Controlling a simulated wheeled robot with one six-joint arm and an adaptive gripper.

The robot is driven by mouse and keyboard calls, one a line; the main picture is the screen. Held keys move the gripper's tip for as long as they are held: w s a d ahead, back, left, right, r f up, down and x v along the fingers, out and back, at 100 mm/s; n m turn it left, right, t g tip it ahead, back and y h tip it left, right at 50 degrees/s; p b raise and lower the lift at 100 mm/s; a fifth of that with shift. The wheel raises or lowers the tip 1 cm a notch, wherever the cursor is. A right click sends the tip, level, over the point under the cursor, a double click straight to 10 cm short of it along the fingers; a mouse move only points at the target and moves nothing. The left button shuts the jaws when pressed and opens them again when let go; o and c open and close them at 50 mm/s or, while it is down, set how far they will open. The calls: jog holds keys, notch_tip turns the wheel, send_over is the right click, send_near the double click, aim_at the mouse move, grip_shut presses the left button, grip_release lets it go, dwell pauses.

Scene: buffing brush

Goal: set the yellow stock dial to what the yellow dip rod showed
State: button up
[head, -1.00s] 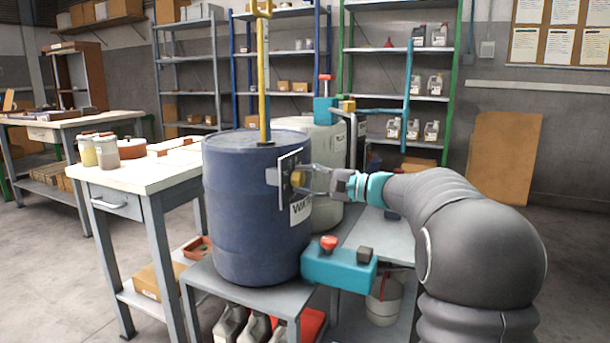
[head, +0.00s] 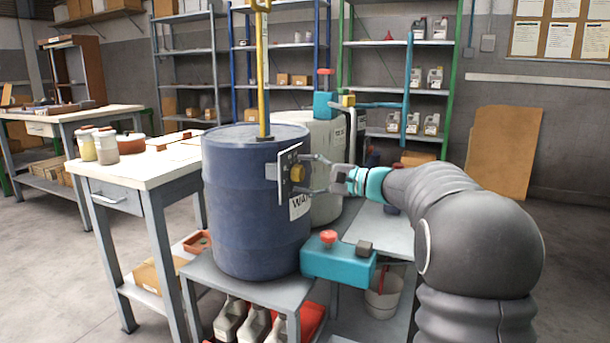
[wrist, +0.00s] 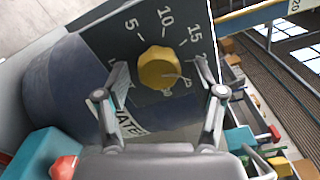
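The yellow dial (wrist: 160,68) is a round knob on a dark plate (wrist: 120,40) with white numbers 5, 10 and 15; other marks are partly hidden by my fingers. A pale line on the knob points to the right in the wrist view. The plate is fixed on the blue drum (head: 245,215), and the dial (head: 297,173) shows at its right side. My gripper (wrist: 163,74) is open, with one finger on each side of the knob and gaps visible. The yellow dip rod (head: 263,80) stands upright on the drum's top; its reading is not legible.
A teal box with a red knob (head: 338,260) juts out below the dial. A pale drum (head: 325,150) with teal pipework stands behind. A workbench (head: 125,175) with jars is at left. Open floor lies at right.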

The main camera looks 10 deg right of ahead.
jog(key=shift+d, duration=0.1)
jog(key=v, duration=1.2)
jog(key=shift+w, duration=0.1)
jog(key=s+a+f+g+h, duration=0.1)
jog(key=s+f+g+h, duration=0.3)
jog(key=f, duration=0.5)
jog(key=s+a+f+g+h, duration=0.1)
jog(key=s+f+h, duration=0.2)
jog(key=s+f, duration=0.35)
jog(key=s+a+f+n+g+h+p, duration=0.1)
jog(key=s+a+f+n+h, duration=0.2)
jog(key=s, duration=0.5)
jog(key=s+a+f+n+g+h, duration=0.15)
jog(key=s+n+h, duration=0.25)
jog(key=s, duration=0.4)
jog(key=s+a+r+n+t, duration=0.2)
jog(key=s+a+r+n, duration=0.1)
jog(key=s, duration=0.4)
jog(key=shift+a+n+h+p, duration=0.3)
jog(key=shift+a+n+p, duration=0.15)
jog(key=shift+n, duration=0.15)
